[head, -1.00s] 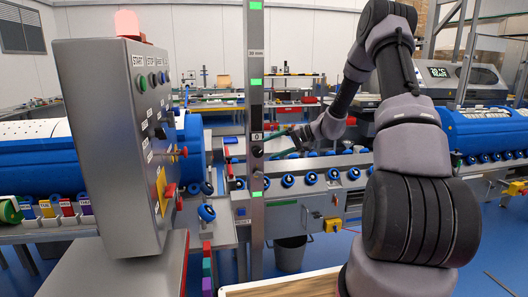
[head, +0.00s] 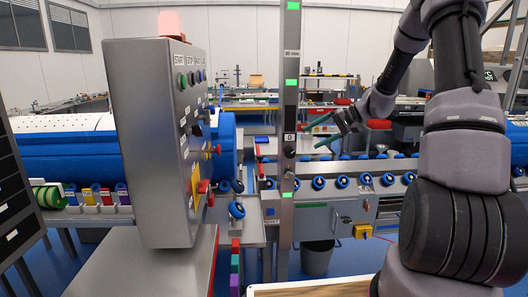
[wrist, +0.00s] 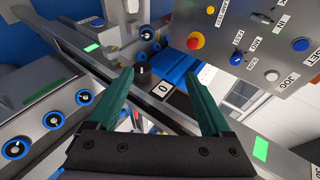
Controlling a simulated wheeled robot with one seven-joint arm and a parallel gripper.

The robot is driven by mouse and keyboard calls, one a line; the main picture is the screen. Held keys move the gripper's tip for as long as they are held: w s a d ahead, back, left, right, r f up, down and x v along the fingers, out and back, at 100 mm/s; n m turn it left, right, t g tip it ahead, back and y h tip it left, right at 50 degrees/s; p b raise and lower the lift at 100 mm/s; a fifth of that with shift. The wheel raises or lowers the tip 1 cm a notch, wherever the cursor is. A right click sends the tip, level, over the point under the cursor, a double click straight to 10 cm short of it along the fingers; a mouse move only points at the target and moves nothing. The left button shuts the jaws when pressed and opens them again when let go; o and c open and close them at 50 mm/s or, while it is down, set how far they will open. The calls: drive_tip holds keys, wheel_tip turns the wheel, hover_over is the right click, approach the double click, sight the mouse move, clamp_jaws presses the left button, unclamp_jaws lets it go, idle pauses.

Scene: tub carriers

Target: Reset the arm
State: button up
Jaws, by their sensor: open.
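My gripper (head: 310,137) is open and empty, with two green fingers pointing left toward the grey post (head: 291,60). In the wrist view my gripper (wrist: 163,84) shows both fingers spread wide with nothing between them. Beyond the fingers is a black knob (wrist: 142,70) on the post, beside a white label (wrist: 163,88) reading 0. My arm rises at the right of the head view and bends down to the gripper. Whether the fingertips touch anything is not clear, but a gap seems to show.
A grey control box (head: 150,140) with buttons and a red lamp stands left of the post. Behind are a conveyor (head: 350,200) with blue-ringed rollers and a blue drum machine (head: 70,150). A wooden-topped surface (head: 310,290) is at the bottom. Open space surrounds my upper arm.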

drive_tip(key=s+a+r+h, duration=0.25)
drive_tip(key=s+r, duration=0.35)
drive_tip(key=s, duration=0.3)
drive_tip(key=s+a+r+h, duration=0.1)
drive_tip(key=s+r+h, duration=0.2)
drive_tip(key=s+r, duration=0.45)
drive_tip(key=s+d+r+m+t+h, duration=0.1)
drive_tip(key=s, duration=0.6)
drive_tip(key=s+d+r+m+t+h, duration=0.1)
drive_tip(key=s+d+r+t+h, duration=0.1)
drive_tip(key=s, duration=0.6)
drive_tip(key=shift+s+r, duration=0.25)
drive_tip(key=shift+w, duration=0.1)
